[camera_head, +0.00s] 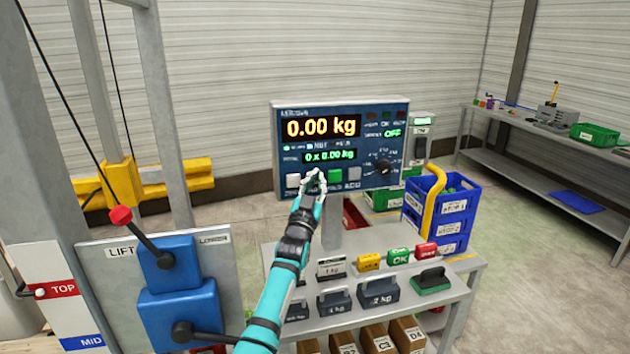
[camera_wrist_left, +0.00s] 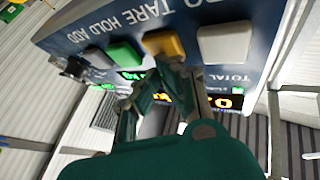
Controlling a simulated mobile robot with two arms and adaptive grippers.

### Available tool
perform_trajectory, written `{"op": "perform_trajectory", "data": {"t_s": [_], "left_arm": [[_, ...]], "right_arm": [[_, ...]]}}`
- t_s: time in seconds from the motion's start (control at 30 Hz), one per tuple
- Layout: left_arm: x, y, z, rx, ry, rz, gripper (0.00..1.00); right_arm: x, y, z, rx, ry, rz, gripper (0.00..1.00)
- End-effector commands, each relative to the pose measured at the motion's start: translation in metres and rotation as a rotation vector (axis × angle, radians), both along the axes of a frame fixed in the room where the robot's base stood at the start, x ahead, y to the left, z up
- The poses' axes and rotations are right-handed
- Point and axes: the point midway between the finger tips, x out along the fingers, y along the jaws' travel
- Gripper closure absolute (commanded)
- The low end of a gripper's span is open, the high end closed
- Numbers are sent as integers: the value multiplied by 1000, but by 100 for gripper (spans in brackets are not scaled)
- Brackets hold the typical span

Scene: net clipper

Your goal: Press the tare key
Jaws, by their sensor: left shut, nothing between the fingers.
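The scale's blue panel (camera_head: 340,118) has a row of keys along its bottom, with labels below them. In the left wrist view, upside down, the orange key (camera_wrist_left: 163,42) lines up with the TARE label. It sits between a pale key (camera_wrist_left: 225,42) and a green key (camera_wrist_left: 123,52). My left gripper (camera_head: 314,178) is shut and empty at this row and hides the orange key in the head view. In the left wrist view its fingertips (camera_wrist_left: 168,66) are at the orange key's edge; I cannot tell whether they touch. The display reads 0.00 kg. My right gripper is not in view.
A cart (camera_head: 465,292) below the panel carries weights and small coloured blocks. Blue crates (camera_head: 455,205) stand to the right of the panel. A lift control with blue blocks (camera_head: 180,285) is at the left. A bench (camera_head: 540,155) stands at the back right.

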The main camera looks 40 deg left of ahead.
Motion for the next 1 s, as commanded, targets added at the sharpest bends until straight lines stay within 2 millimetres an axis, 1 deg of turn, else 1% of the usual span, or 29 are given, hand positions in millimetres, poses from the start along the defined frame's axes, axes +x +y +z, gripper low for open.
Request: {"op": "perform_trajectory", "data": {"t_s": [0.17,0.4,0.77,0.87,1.0], "left_arm": [[-2,-2,1,0,0,0,100],[-9,-11,1,-1,0,0,100],[-11,-13,0,0,0,0,100],[-14,-17,1,0,0,-1,100],[-23,-28,2,-1,1,-1,100]], "right_arm": [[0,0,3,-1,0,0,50],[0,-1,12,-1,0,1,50],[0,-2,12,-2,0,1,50],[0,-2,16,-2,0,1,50],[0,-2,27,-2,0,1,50]]}}
